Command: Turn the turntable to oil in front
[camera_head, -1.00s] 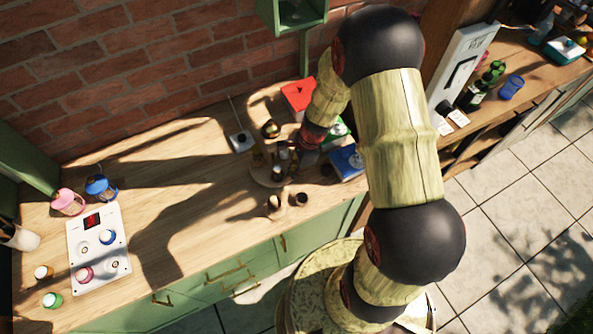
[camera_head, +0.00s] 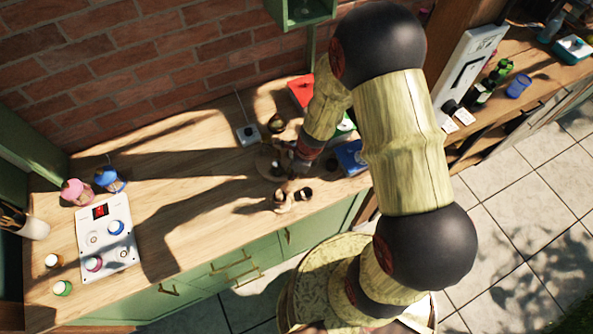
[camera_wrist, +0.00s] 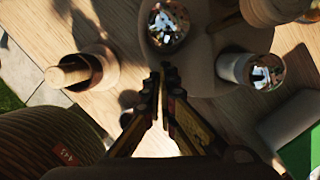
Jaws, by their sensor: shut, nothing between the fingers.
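The turntable (camera_head: 264,168) is a round wooden disc on the counter, partly hidden by my arm. In the wrist view its grey-brown plate (camera_wrist: 207,66) carries a shaker with a shiny domed top (camera_wrist: 168,24) and a white one with a silver dome (camera_wrist: 262,71). I cannot tell which item is the oil. My gripper (camera_wrist: 163,72) is shut and empty, its fingertips low at the plate's near edge, between the two shakers and a wooden mortar. Contact with the plate cannot be told. In the head view my gripper (camera_head: 298,168) is at the turntable's right side, mostly shadowed.
The wooden mortar with pestle (camera_wrist: 88,70) stands off the plate, close to my fingers; it and a small dark cup (camera_head: 305,193) are at the counter's front. A blue box (camera_head: 351,157) and a red box (camera_head: 302,90) stand nearby. The left counter holds a white panel (camera_head: 107,238).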

